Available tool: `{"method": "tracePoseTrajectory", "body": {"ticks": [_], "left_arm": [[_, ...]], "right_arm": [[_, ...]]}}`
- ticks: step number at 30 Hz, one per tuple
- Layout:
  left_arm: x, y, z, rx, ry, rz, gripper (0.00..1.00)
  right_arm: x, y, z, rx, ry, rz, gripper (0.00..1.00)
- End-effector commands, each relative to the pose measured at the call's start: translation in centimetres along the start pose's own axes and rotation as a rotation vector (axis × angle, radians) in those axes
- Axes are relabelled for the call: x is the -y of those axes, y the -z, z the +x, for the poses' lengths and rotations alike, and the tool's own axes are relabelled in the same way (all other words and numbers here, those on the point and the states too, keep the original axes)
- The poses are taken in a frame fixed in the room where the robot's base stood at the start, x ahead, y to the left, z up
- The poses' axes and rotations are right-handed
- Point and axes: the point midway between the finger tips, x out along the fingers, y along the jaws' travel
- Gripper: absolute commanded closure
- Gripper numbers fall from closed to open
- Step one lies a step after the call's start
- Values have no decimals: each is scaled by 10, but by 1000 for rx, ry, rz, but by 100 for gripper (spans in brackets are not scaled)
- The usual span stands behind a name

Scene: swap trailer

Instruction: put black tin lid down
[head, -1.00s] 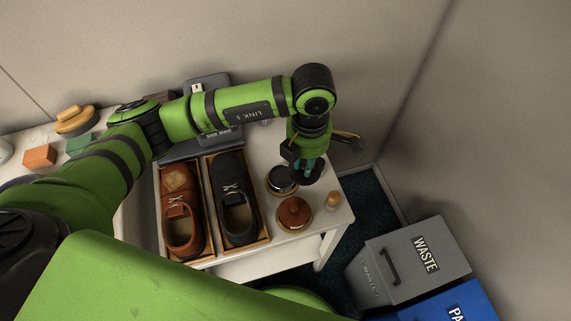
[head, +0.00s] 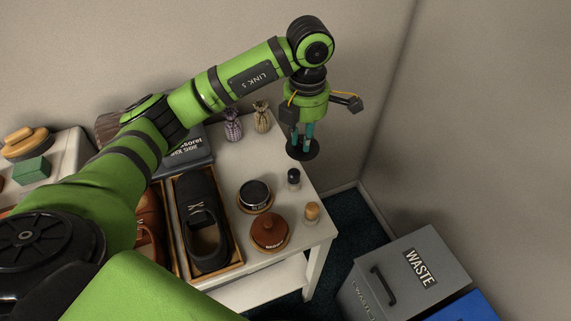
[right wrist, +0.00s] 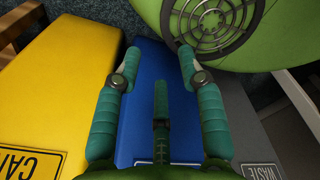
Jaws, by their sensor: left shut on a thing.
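The black tin lid (head: 303,152) is a dark round disc under my left gripper (head: 302,136). The gripper's teal fingers are shut on it and hold it level, in line with the table's right edge; its height above the table is hard to judge. The black tin (head: 255,190) stands on a round wooden base on the white table (head: 237,157). My right gripper (right wrist: 158,54) shows in the right wrist view, its teal fingers spread and empty, above the bins.
A brown lidded tin (head: 269,228), a small dark bottle (head: 293,178) and a wooden-topped bottle (head: 312,211) stand nearby. Two small sachets (head: 248,120) are at the back. A black shoe (head: 205,222) lies in a box. A grey waste bin (head: 410,270) stands off the table's right.

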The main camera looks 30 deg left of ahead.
Motion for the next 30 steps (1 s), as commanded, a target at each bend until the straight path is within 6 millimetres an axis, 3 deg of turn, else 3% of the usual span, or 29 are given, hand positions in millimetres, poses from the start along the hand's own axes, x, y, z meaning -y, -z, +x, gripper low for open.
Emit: {"method": "tracePoseTrajectory", "body": {"ticks": [15,23,30], "left_arm": [[-80,67,58,-4,1,-12,97],[-93,77,72,0,0,-7,97],[-92,77,104,-2,3,-8,97]], "right_arm": [[10,15,-18,-22,13,6,60],[11,15,-21,-22,14,7,60],[6,14,-28,-19,9,4,60]]}}
